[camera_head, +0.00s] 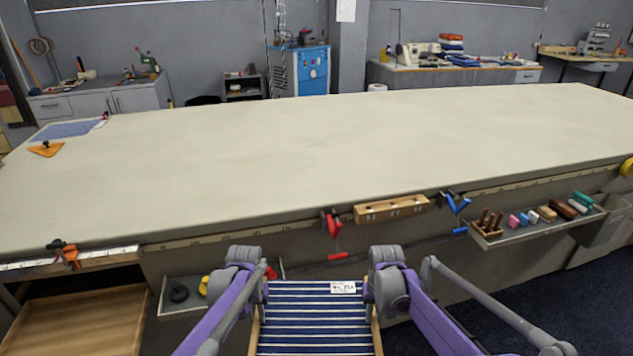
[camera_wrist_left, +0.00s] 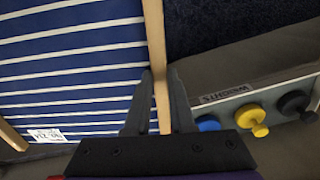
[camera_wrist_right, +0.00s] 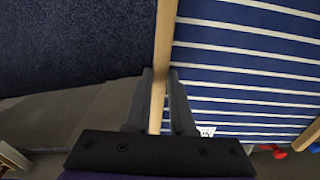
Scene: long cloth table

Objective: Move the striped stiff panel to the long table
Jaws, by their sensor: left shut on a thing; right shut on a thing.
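The striped stiff panel (camera_head: 312,318) is blue with white stripes, pale wooden side edges and a small white label. It is low in front of the long table (camera_head: 330,165), below the tabletop's near edge. My left gripper (camera_head: 262,287) is shut on its left wooden edge; the left wrist view shows the fingers (camera_wrist_left: 160,100) on either side of that strip. My right gripper (camera_head: 370,287) is shut on its right wooden edge, and the right wrist view shows the fingers (camera_wrist_right: 160,95) astride it. The panel's lower end is cut off in the head view.
The tabletop is mostly bare, with a blue sheet (camera_head: 68,130) and an orange triangle (camera_head: 46,149) at far left. Red (camera_head: 333,226) and blue (camera_head: 455,203) clamps, a wooden block (camera_head: 391,209) and a tool tray (camera_head: 540,219) line the near edge. A weights tray (camera_head: 185,296) sits left.

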